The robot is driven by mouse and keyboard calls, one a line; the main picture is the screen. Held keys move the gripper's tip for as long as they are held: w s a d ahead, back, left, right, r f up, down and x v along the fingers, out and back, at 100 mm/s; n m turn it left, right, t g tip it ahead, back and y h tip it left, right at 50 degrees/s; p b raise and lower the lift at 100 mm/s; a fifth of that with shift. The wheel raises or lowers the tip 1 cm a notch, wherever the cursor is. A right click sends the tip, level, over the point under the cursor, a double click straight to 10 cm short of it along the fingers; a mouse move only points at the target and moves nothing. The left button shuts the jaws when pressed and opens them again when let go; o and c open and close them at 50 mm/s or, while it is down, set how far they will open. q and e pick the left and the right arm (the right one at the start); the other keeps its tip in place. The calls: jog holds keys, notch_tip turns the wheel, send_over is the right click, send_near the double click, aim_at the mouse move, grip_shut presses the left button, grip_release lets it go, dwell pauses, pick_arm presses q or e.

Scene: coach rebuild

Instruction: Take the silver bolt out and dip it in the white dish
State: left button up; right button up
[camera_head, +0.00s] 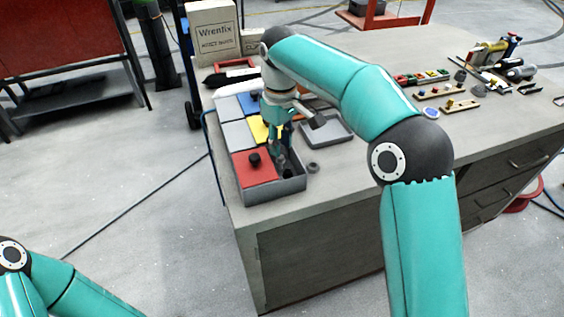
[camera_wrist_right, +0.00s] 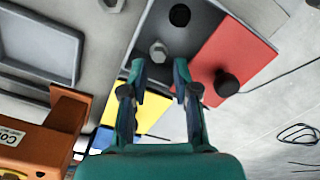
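The silver bolt (camera_wrist_right: 158,51) shows its hexagonal head in an uncovered grey compartment of the sectioned box, in the right wrist view. My right gripper (camera_wrist_right: 159,72) is open and empty, its fingertips pointing at the compartment with the bolt just beyond the gap between them. In the head view my right gripper (camera_head: 279,143) is over the box (camera_head: 280,190), and the bolt is not clear there. A small round white-and-blue piece (camera_head: 431,112) lies on the bench; I cannot tell whether it is the white dish. My left gripper is out of view.
A red lid (camera_head: 253,172) with a black knob and a yellow lid (camera_head: 258,129) flank the open compartment. A grey tray (camera_head: 345,140) and a small grey nut (camera_head: 313,168) are beside the box on the bench (camera_head: 240,212). Several tools and wooden racks stand at the right.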

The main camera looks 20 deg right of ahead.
aim_at(282, 157)
jog(key=shift+d+f, duration=0.15)
jog(key=shift+f, duration=2.45)
grip_shut()
